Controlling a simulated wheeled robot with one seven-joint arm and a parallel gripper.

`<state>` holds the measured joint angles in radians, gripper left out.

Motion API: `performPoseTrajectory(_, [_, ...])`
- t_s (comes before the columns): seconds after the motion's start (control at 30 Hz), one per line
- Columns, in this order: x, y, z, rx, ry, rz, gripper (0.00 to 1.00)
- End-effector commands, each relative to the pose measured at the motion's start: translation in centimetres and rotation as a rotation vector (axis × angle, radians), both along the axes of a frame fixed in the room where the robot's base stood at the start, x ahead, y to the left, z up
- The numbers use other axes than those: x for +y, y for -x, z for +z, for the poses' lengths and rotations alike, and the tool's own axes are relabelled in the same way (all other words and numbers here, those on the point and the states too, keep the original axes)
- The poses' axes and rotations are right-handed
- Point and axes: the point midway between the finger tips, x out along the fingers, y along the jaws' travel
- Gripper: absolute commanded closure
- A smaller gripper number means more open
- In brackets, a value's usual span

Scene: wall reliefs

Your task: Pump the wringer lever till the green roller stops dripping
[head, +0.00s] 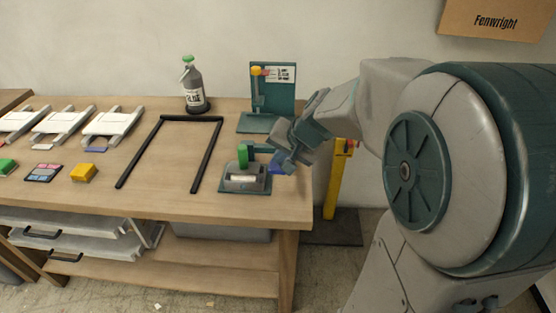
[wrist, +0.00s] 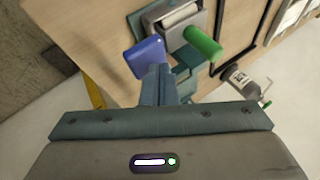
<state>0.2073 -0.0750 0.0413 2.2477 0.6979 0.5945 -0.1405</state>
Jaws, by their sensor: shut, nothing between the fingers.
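The wringer (head: 232,186) is a small grey device on a dark base at the table's right front. A green roller-like cylinder (head: 243,155) stands up from it; it also shows in the wrist view (wrist: 204,46). A pale cylinder (wrist: 180,15) lies in the wringer's body. A blue paddle (wrist: 145,57), perhaps the lever's end, sticks out on the wringer's right side in the head view. My gripper (wrist: 163,75) is shut and empty, its fingertips right at the blue paddle. Whether they touch it I cannot tell. No drips can be made out.
A teal stand (head: 273,97) with a yellow-topped post is behind the wringer. A glue bottle (head: 194,88) stands at the back. A black frame (head: 155,150) lies left of the wringer. A yellow post (head: 335,185) rises beyond the table's right edge.

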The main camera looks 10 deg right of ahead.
Motion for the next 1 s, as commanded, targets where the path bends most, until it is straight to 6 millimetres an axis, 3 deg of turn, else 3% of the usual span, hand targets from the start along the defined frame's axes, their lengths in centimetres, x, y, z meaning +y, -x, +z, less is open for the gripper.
performPoseTrajectory(1.0, [0.1,0.3,-1.3,0.001,0.0,0.0,1.0])
